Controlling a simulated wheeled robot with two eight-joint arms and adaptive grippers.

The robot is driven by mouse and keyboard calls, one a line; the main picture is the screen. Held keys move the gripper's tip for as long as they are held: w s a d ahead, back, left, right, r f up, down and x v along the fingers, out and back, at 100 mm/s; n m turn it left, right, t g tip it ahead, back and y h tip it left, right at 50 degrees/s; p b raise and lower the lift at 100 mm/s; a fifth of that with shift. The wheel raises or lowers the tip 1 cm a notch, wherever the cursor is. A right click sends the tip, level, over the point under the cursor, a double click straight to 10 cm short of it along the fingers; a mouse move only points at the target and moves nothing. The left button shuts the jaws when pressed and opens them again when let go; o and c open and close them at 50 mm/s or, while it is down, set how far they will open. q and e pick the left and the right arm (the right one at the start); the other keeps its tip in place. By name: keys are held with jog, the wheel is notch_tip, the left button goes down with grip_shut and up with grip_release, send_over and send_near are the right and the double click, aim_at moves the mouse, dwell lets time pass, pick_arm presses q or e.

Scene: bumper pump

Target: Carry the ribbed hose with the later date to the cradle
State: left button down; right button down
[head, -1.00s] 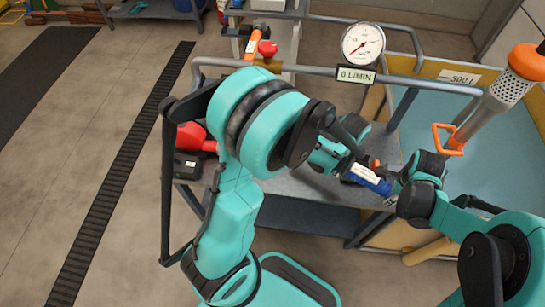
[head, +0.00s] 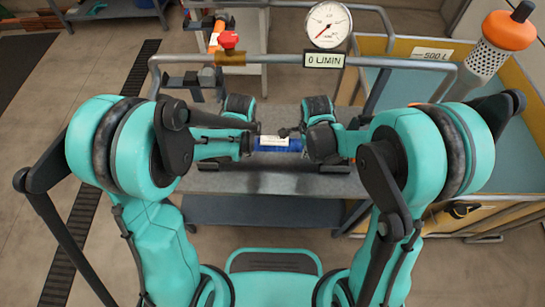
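A blue hose (head: 266,146) with a white label lies level between my two grippers, above the grey cart top. The label's date is too small to read. My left gripper (head: 249,143) is at the hose's left end and my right gripper (head: 302,142) at its right end. Both appear shut on it, though the fingertips are small and partly hidden. Dark supports sit on the cart top below, one at the left (head: 236,167) and one at the right (head: 336,168). I cannot tell whether they are the cradle. No second hose shows clearly.
The grey cart top (head: 270,183) has a rail behind it with a gauge (head: 327,25) and a "0 L/MIN" display (head: 324,60). A red knob (head: 229,40) and black brackets (head: 190,82) stand at the back left. A tank marked 500 L (head: 432,54) stands right.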

dwell(0.4)
